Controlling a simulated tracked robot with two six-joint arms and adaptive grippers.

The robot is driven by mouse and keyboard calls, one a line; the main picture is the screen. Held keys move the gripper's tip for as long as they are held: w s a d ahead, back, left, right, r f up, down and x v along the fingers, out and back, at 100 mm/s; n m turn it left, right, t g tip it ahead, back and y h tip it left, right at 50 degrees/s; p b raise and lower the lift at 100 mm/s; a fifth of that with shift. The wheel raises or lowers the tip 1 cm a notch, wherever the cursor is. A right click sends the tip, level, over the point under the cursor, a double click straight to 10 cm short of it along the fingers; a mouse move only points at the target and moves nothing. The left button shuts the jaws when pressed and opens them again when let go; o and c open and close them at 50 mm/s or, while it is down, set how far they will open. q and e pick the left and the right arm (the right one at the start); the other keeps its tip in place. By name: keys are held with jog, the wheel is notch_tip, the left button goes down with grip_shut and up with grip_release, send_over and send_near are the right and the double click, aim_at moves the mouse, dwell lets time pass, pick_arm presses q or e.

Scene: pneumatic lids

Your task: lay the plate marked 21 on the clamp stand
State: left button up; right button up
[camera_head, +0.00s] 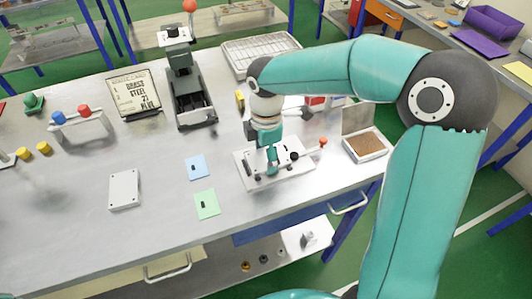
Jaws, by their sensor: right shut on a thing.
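My right gripper (273,158) points down over a white clamp fixture (255,183) near the table's front right. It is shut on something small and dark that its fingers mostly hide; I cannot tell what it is. The fixture has a pale base, dark clamp parts and a lever with a red ball (323,141). A light grey plate (124,190) lies flat on the table at the left, apart from the gripper. No number 21 can be read on any plate. My left gripper is not in view.
A blue card (196,167) and a green card (207,204) lie left of the fixture. A dark press (192,100), a written board (135,95) and a wire tray (257,55) stand behind. A brown-filled box (366,147) is at the right.

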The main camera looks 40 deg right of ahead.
jog(key=o, duration=1.4)
jog(key=shift+o, duration=0.2)
jog(key=shift+r+p, duration=3.05)
jog(key=shift+r, duration=0.5)
notch_tip(320, 180, up, 12)
jog(key=shift+f, duration=0.1)
